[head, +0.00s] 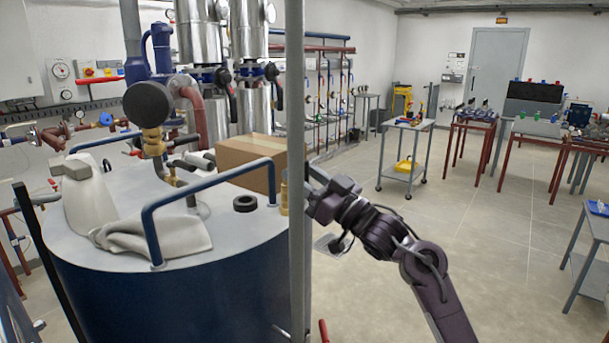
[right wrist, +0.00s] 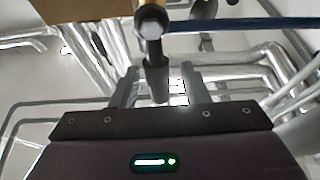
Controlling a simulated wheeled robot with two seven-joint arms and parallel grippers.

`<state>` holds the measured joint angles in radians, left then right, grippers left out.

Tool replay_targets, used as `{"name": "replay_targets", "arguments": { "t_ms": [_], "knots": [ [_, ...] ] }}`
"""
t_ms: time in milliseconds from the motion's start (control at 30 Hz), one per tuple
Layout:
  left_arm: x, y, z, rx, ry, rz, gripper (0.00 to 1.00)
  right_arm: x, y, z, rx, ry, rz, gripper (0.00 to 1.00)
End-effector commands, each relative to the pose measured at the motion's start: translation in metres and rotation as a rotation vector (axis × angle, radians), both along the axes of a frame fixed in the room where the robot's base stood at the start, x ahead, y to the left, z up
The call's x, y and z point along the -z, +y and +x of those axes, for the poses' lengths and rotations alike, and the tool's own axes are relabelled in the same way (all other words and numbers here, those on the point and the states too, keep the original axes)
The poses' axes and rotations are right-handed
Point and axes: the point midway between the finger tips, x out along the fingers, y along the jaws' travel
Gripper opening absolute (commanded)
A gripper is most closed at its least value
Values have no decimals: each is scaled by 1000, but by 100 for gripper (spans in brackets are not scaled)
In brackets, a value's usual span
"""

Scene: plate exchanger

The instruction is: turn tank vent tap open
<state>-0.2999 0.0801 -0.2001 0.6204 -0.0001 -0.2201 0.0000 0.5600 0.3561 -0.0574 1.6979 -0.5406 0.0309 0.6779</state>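The tank (head: 200,290) is a dark blue cylinder with a grey top at the left of the head view. A small brass fitting (head: 284,198), likely the vent tap, stands at its right rim beside a grey upright pole. My right gripper (head: 312,190) is at that rim, partly hidden by the pole. In the right wrist view my right gripper (right wrist: 160,82) is open, one finger on each side of a dark tap stem (right wrist: 155,55) with a pale round end, with brass behind it. I cannot tell whether the fingers touch it. My left gripper is not in view.
The grey pole (head: 296,120) stands just in front of the tap.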

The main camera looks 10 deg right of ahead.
Motion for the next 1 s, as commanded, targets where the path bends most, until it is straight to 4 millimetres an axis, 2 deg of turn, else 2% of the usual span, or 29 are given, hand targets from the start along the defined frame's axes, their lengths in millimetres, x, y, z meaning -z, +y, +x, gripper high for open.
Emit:
{"name": "replay_targets", "arguments": {
  "t_ms": [267, 700, 1000],
  "knots": [
    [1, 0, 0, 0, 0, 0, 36, 0, -2, -2, 1, -3, 3, 41],
    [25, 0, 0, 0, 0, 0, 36, 27, -39, -48, 3, -1, 0, 41],
    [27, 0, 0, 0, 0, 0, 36, 29, -45, -57, 0, -2, 1, 41]
  ]
}}
